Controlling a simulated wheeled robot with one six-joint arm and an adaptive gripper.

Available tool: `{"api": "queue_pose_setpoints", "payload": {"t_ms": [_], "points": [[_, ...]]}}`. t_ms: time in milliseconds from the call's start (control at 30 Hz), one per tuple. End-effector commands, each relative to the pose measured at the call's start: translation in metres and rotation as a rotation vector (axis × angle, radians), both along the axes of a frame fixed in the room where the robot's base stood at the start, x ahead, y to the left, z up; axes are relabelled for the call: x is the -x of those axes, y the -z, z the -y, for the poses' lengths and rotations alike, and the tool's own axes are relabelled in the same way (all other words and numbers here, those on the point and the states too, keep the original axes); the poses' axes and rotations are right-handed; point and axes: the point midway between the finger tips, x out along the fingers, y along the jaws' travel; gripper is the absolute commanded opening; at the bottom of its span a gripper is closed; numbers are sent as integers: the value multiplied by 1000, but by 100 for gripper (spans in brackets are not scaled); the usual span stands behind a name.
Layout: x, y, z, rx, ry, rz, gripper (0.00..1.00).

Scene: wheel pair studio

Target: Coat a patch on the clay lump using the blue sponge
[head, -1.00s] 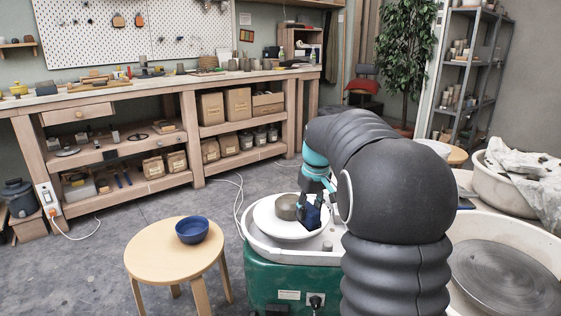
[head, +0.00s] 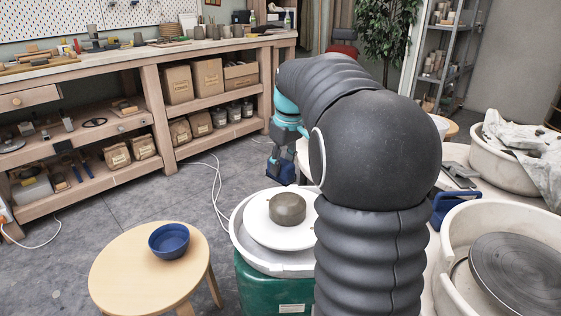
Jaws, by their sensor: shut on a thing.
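The clay lump (head: 287,208) is a low, rounded, grey-brown piece on the white wheel head (head: 262,229). Its visible side looks even in colour; I cannot make out a coated patch. My gripper (head: 282,162) is shut on the blue sponge (head: 281,174). It holds the sponge beyond the lump in the picture, apart from it, with grey floor showing behind. The fingertips are small and partly hidden by the sponge. My dark arm hides the right edge of the wheel.
A round wooden stool (head: 125,278) with a blue bowl (head: 169,241) stands at left. A second wheel (head: 512,272) in a pale basin is at right, with a blue object (head: 446,207) behind it. A long workbench (head: 150,53) runs along the back.

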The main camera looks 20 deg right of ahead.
Motion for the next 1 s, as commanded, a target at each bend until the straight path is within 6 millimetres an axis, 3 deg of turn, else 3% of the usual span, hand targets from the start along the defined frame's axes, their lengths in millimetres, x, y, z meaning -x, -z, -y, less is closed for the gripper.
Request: {"api": "queue_pose_setpoints", "payload": {"t_ms": [167, 367, 900, 1000], "points": [[2, 0, 1, -1, 0, 1, 1], [1, 14, 0, -1, 0, 0, 1], [1, 75, 1, -2, 0, -1, 1], [-4, 66, 14, -1, 3, 0, 1]]}}
